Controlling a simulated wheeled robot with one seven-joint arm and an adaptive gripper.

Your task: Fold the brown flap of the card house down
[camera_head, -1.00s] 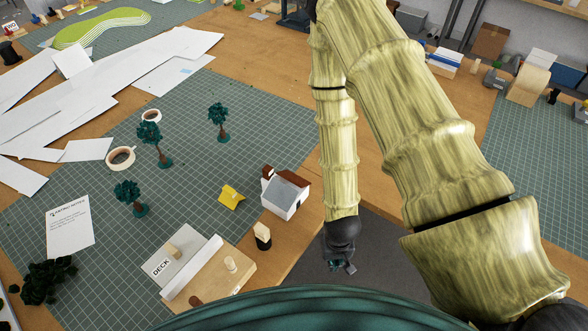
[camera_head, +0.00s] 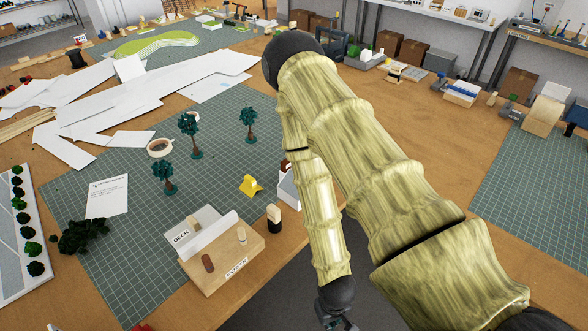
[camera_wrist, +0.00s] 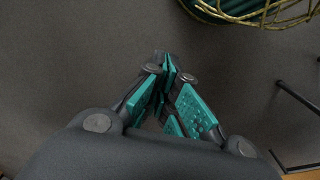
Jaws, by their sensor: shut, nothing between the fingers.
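The card house (camera_head: 288,190) is on the table near its front edge in the head view, mostly hidden behind my arm. A strip of its white wall and grey roof shows, with a small brown patch (camera_head: 285,164) at the top. I cannot tell the angle of the brown flap. My gripper (camera_head: 343,326) hangs at the bottom of the head view, off the table's front edge and apart from the house. In the wrist view my gripper (camera_wrist: 165,68) has its teal fingers together, empty, over dark grey floor.
Model trees (camera_head: 190,135) stand farther back. Thin dark bars (camera_wrist: 300,110) show at the wrist view's right.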

